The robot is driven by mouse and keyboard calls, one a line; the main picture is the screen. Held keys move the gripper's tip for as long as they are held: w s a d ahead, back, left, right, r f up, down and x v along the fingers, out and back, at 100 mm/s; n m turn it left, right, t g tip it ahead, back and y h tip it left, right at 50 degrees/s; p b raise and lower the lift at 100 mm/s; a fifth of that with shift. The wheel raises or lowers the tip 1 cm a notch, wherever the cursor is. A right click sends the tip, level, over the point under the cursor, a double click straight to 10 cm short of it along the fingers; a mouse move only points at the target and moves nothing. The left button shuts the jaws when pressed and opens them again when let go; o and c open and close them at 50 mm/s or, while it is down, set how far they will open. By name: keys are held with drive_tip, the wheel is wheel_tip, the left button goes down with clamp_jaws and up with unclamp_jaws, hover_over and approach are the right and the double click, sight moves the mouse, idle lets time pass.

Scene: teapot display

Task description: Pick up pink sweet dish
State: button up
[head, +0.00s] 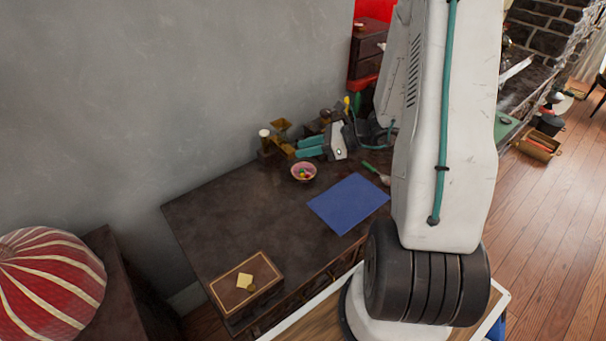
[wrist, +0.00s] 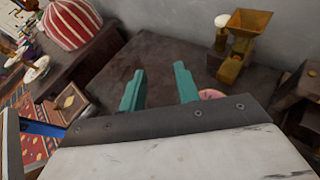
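The pink sweet dish (head: 303,176) is a small round bowl holding several colourful sweets, standing on the dark table near the wall. In the wrist view, only part of the pink dish (wrist: 211,94) shows, low beside the right finger and partly hidden by my gripper's body. My gripper (head: 304,146) has two teal fingers and is over the back of the table, just behind the dish in the head view. In the wrist view, my gripper (wrist: 158,73) has its fingers apart with nothing between them.
A brass device (wrist: 238,50) stands near my gripper, by the wall. A blue sheet (head: 348,203) and a green-handled utensil (head: 375,173) lie right of the dish. A brown box (head: 246,285) with a yellow note is at the near edge. The table's left part is clear.

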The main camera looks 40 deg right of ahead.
drive_tip(key=d+f+m+t+h, duration=0.1)
drive_tip(key=d+f+m, duration=0.2)
drive_tip(key=f, duration=0.1)
drive_tip(key=s+d+f+m+t+h, duration=0.1)
drive_tip(key=d+f+m+h, duration=0.1)
drive_tip(key=d+f+m, duration=0.1)
drive_tip(key=d+f+m+t+h, duration=0.1)
drive_tip(key=d+f+m, duration=0.2)
drive_tip(key=d+f, duration=0.1)
drive_tip(key=shift+s+f+t+h, duration=0.3)
drive_tip(key=shift+f, duration=0.2)
drive_tip(key=shift+w+a+f, duration=0.1)
drive_tip(key=shift+w+f, duration=0.15)
drive_tip(key=x, duration=0.7)
clamp_jaws()
